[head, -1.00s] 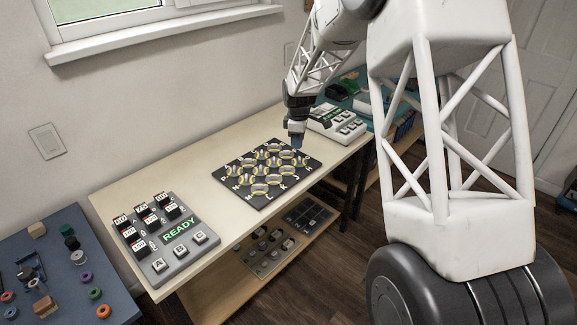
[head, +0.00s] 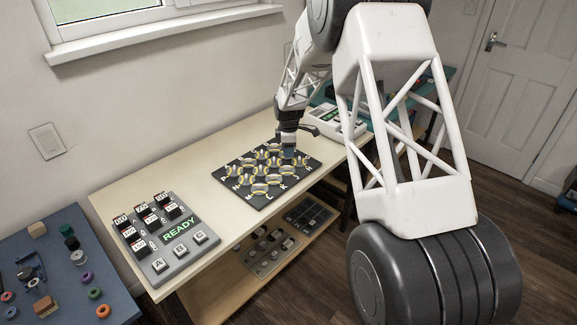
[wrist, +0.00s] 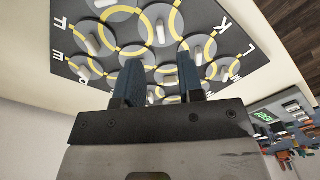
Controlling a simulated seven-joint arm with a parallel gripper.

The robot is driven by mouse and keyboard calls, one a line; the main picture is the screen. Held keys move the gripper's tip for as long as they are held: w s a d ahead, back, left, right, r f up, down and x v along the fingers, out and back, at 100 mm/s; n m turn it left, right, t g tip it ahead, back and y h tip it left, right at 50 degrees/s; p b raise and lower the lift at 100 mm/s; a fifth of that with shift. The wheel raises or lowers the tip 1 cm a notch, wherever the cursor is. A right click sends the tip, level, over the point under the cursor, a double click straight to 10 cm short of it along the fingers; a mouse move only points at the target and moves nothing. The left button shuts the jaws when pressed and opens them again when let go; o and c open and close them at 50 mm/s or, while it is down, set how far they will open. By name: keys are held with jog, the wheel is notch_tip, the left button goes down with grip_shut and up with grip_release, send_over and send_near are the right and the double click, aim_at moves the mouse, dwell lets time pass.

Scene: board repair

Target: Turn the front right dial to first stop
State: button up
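A dark square board (head: 254,204) on the table carries several dials in yellow rings, with white letters along its edges. My gripper points down just over the far right part of the board. In the wrist view, the two blue-grey fingers (wrist: 160,84) are apart with a gap between them, near several dials with pale knobs (wrist: 160,32). I see no knob clearly held between them.
A grey panel with switches and a green READY display (head: 179,230) stands on the table at the left. A white device (head: 338,122) stands behind the board at the far end. A lower shelf (head: 222,292) holds more panels. Bare table lies between the two panels.

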aim_at(287, 168)
jog(key=shift+f, duration=3.85)
grip_shut()
